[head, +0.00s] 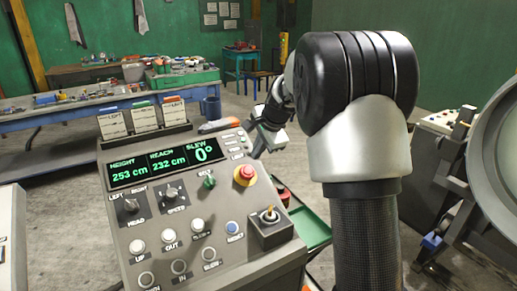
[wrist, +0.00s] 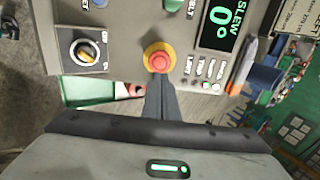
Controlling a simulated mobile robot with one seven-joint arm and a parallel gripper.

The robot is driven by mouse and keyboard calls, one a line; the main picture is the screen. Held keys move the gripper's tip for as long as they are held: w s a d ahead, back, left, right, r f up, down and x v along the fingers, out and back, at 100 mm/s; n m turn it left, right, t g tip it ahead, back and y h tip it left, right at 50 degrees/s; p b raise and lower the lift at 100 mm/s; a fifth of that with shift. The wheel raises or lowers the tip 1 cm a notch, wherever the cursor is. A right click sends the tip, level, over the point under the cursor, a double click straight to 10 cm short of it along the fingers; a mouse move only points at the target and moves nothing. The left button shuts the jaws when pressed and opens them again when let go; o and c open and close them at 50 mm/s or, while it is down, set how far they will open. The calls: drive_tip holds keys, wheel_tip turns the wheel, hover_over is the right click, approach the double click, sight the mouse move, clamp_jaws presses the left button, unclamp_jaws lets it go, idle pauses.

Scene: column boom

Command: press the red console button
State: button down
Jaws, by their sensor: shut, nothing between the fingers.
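The red console button (head: 245,174) is a round red mushroom cap on a yellow ring at the right side of the grey console (head: 190,262). In the wrist view the red button (wrist: 159,58) sits at the upper middle, right beyond my fingertips. My gripper (wrist: 160,78) is shut and empty, its dark fingers pointing at the button. In the head view my gripper (head: 254,152) is partly hidden and comes in from behind the console's edge, close to the button. I cannot tell whether the tips touch it.
The display (head: 165,161) reads height 253 cm, reach 232 cm, slew 0°. A green tray (head: 312,230) is beside the console.

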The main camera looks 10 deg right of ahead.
sight(248, 171)
drive_tip(key=x, duration=0.9)
drive_tip(key=shift+w+f+p, duration=0.15)
drive_tip(key=shift+f+p, duration=0.05)
drive_tip(key=shift+p, duration=0.15)
drive_tip(key=shift+f, duration=0.1)
drive_tip(key=shift+b+x, duration=0.35)
drive_tip(key=shift+x, duration=0.6)
drive_tip(key=shift+s+a, duration=0.1)
drive_tip(key=shift+s, duration=0.15)
drive_tip(key=shift+r+p, duration=0.3)
drive_tip(key=shift+r, duration=0.1)
drive_tip(key=v, duration=1.4)
drive_tip(key=shift+p, duration=0.3)
